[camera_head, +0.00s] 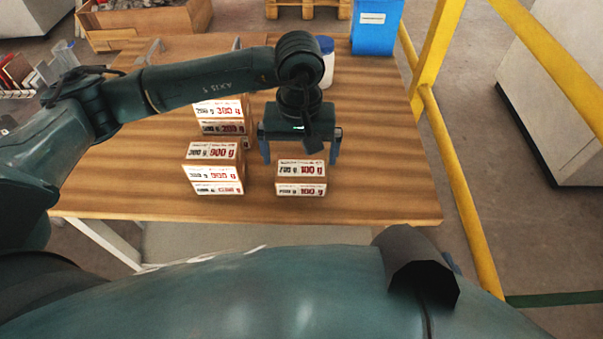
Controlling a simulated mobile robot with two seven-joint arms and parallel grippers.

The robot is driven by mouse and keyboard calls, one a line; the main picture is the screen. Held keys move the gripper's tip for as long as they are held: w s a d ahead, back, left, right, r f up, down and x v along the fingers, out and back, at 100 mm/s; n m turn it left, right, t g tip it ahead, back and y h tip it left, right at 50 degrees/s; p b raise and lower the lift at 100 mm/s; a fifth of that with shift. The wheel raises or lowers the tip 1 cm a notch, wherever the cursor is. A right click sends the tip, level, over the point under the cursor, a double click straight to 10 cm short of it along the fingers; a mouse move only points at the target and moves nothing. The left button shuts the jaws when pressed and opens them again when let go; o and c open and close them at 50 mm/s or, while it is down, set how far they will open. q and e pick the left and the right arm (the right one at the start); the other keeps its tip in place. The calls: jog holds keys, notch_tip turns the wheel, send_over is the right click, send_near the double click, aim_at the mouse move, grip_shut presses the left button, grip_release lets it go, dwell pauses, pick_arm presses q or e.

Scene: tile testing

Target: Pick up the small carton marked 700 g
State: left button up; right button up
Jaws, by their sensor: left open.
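A small carton (301,187) with white labels and red print stands near the front edge of the wooden table, right of the middle. Its red number looks like 700 or 100; I cannot tell which. My left gripper (300,155) is open and points down just above and behind this carton, with one finger to each side. I cannot tell whether the fingers overlap the carton in depth. Similar cartons stand to its left (214,172) and further back (221,127), with other red numbers. The back ones are partly hidden by my left arm. My right gripper is out of view.
The wooden table (385,185) is clear to the right of the carton. A blue bin (377,30) and a white container with a blue lid (326,46) stand at the back. A yellow rail (460,185) runs past the table's right side.

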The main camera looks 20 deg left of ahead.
aim_at(301, 168)
pick_arm(q)
notch_tip(301, 168, down, 6)
jog(key=shift+w+d+r, duration=0.1)
jog(key=shift+w, duration=0.05)
dwell(0.3)
jog(key=c, duration=1.2)
jog(key=shift+r, duration=0.15)
jog(key=shift+c, duration=0.2)
